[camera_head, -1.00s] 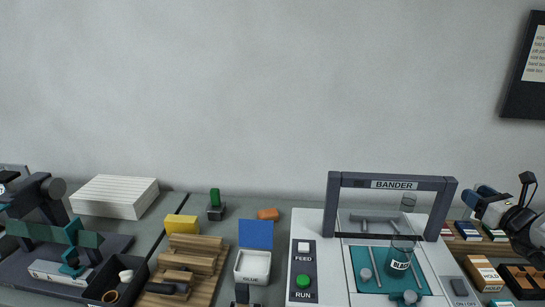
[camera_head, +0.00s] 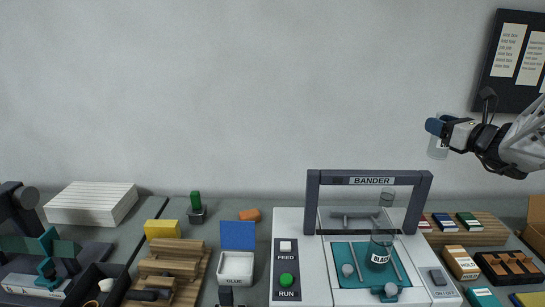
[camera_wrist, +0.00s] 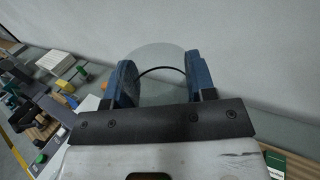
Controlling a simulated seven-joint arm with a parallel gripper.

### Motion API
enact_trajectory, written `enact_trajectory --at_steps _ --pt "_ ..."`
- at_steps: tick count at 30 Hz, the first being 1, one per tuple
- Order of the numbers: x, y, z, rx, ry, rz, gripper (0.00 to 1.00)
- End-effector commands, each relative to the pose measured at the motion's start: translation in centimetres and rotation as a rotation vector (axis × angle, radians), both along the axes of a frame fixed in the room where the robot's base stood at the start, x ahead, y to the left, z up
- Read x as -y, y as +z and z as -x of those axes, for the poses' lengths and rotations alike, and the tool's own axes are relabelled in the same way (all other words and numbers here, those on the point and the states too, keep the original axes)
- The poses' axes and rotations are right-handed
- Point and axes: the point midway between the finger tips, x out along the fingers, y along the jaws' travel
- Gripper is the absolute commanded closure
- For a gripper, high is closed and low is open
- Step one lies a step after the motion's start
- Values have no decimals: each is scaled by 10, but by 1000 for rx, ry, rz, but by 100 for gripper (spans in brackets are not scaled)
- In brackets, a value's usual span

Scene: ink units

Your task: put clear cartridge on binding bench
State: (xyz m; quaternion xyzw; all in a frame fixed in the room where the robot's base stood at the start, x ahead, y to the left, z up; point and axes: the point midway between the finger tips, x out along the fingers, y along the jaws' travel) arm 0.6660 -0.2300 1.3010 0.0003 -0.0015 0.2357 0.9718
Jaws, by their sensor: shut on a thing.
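My gripper (camera_head: 436,127), with blue fingers, is high at the right, in front of the grey wall. It is shut on a clear cartridge (camera_head: 438,147), a see-through cylinder hanging below the fingers. In the wrist view the clear cartridge (camera_wrist: 162,62) shows as a faint round shape with a dark arc between the two blue fingers (camera_wrist: 163,80). A white machine marked BANDER (camera_head: 372,181) stands below and left of the gripper. I cannot tell which surface is the binding bench.
Another clear cylinder with a dark label (camera_head: 380,257) stands on the machine's teal bed (camera_head: 345,278), under the dark frame. The air around the gripper is clear.

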Motion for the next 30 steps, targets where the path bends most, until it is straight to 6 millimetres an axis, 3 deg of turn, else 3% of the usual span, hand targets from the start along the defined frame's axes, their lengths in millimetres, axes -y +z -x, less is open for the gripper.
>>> enact_trajectory --at_steps 12,30 --pt "-87 5 -55 3 177 0 89" --pt "-227 9 -110 6 424 -2 89"
